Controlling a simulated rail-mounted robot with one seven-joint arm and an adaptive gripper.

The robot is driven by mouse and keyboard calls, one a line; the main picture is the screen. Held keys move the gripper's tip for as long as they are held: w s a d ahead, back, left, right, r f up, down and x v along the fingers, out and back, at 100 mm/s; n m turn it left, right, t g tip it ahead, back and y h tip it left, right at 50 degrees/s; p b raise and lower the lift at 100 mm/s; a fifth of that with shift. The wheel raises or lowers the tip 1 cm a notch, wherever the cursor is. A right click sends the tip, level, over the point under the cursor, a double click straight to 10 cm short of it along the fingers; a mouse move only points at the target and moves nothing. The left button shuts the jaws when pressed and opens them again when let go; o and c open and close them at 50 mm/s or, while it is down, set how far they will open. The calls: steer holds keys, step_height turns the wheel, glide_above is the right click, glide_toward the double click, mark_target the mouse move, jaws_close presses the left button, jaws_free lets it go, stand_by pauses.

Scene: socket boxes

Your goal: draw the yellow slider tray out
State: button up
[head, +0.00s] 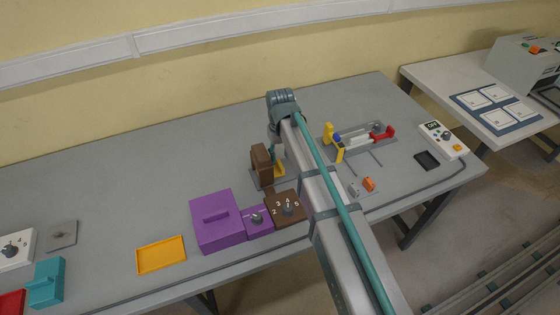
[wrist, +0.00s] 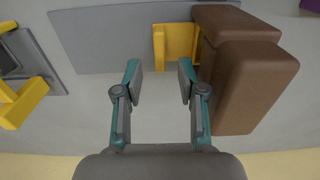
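The yellow slider tray (wrist: 175,45) shows in the wrist view as a small yellow piece beside the brown blocks (wrist: 245,65), on a grey base plate (wrist: 100,40). In the head view the yellow piece (head: 279,170) sits right of the brown housing (head: 261,160), partly behind my arm. My gripper (wrist: 159,78) is open, its two fingers apart with nothing between them. In the wrist view the yellow piece lies just beyond the fingertips, slightly right of centre. Whether a finger touches it cannot be told. In the head view my gripper (head: 276,140) is mostly hidden under the wrist.
A purple box (head: 218,220) and brown dial box (head: 287,207) stand in front of the brown housing. An orange-yellow flat tray (head: 161,255) lies left. A yellow-and-red fixture (head: 360,138) is right of my arm. The table's back left (head: 120,180) is clear.

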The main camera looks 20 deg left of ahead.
mark_target(280, 164)
steer(key=shift+f+p, duration=0.55)
steer(key=shift+f, duration=1.9)
jaws_close()
